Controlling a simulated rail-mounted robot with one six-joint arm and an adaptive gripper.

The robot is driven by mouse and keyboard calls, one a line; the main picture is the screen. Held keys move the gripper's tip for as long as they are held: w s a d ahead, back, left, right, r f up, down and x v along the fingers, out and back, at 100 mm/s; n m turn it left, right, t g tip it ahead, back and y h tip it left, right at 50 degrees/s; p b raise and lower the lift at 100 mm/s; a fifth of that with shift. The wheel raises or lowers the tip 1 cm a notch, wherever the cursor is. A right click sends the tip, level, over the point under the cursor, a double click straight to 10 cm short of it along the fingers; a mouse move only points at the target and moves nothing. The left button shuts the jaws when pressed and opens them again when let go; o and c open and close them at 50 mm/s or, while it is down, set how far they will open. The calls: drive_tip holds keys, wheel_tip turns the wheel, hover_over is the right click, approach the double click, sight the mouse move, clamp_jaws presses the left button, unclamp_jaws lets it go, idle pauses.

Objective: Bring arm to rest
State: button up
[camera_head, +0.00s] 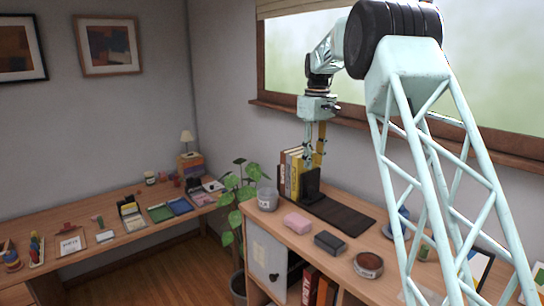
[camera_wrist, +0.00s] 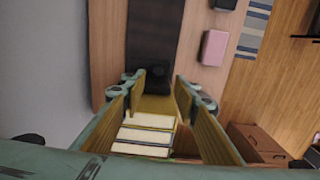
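My gripper (camera_head: 314,158) hangs pointing down above the shelf top, over a short row of upright books (camera_head: 292,172). In the wrist view its two yellow-lined fingers (camera_wrist: 157,92) are spread apart. The books' pale page tops (camera_wrist: 146,135) show between and below the fingers, with a yellow face at the row's end. I see nothing clamped between the fingers. Whether a fingertip touches the yellow book (camera_head: 301,176) cannot be told. My arm reaches across the upper right of the head view.
A black bookend (camera_head: 311,187) stands against the books, beside a dark mat (camera_head: 342,214). A grey jar (camera_head: 267,198), pink block (camera_head: 297,222), dark box (camera_head: 330,243) and round tin (camera_head: 368,264) sit nearby. A plant (camera_head: 237,190) stands left. The window (camera_head: 300,60) is behind the arm.

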drive_tip(key=s+r+m+t+b, duration=0.1)
drive_tip(key=s+r+m+b, duration=0.3)
drive_tip(key=s, duration=1.3)
drive_tip(key=s+r+t+b, duration=0.15)
drive_tip(key=s+r, duration=0.45)
drive_tip(key=s, duration=1.1)
drive_tip(key=s+f+m+b, duration=0.1)
drive_tip(key=s+f, duration=0.4)
drive_tip(key=s, duration=0.6)
drive_tip(key=s+a+f+m+t+b, duration=0.1)
drive_tip(key=s+f, duration=0.4)
drive_tip(key=s, duration=0.6)
drive_tip(key=s+f+m+b, duration=0.1)
drive_tip(key=s+f+b, duration=0.2)
drive_tip(key=s, duration=0.9)
wheel_tip(320, 180, down, 3)
drive_tip(key=shift+a+r, duration=0.15)
drive_tip(key=shift+r, duration=0.05)
drive_tip(key=shift+t, duration=0.25)
